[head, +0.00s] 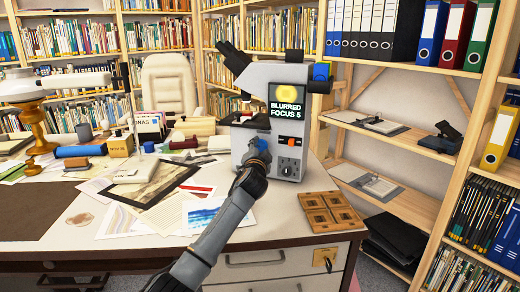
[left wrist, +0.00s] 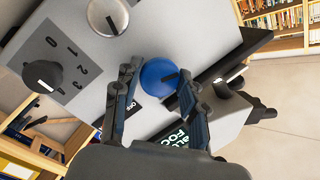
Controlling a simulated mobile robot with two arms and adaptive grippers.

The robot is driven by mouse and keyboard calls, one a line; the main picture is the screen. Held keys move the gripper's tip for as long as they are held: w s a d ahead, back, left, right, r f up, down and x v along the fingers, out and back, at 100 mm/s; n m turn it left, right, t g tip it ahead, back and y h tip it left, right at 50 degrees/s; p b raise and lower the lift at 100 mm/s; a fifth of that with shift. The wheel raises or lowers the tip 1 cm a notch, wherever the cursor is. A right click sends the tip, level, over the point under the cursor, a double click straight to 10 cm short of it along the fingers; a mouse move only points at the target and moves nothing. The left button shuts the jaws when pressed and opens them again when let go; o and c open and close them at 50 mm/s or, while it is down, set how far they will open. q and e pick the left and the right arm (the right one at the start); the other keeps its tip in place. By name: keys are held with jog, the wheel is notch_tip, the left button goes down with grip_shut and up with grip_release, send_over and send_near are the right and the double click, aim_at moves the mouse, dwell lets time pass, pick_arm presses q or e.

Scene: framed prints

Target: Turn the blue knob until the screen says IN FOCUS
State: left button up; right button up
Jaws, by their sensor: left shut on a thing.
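The grey microscope (head: 270,110) stands on the desk in the head view. Its screen (head: 287,102) reads "BLURRED FOCUS 5" in green letters. The blue knob (left wrist: 158,77) shows round and smooth in the left wrist view, between my two fingers. My left gripper (left wrist: 156,90) is shut on it. In the head view my left gripper (head: 257,163) reaches the front of the microscope below the screen and covers most of the knob. The screen is partly cut off behind the fingers in the wrist view. My right gripper is not in view.
A silver knob (left wrist: 108,16) and a black dial (left wrist: 42,76) with numbers are close to the fingers. An orange switch (head: 291,142) sits below the screen. A wooden tray (head: 330,211) lies on the right of the desk; papers (head: 170,215) lie on the left.

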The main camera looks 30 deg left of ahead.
pick_arm(q)
jog(key=shift+m, duration=0.9)
jog(key=m+t, duration=0.1)
jog(key=m, duration=0.1)
jog(key=shift+m+p, duration=0.4)
jog(key=m+t, duration=0.1)
jog(key=m, duration=0.2)
jog(key=shift+a+m, duration=0.1)
jog(key=shift+m, duration=0.2)
jog(key=shift+f+m, duration=0.1)
jog(key=shift+m, duration=0.8)
jog(key=shift+m+t+h, duration=0.3)
jog(key=shift+m, duration=0.3)
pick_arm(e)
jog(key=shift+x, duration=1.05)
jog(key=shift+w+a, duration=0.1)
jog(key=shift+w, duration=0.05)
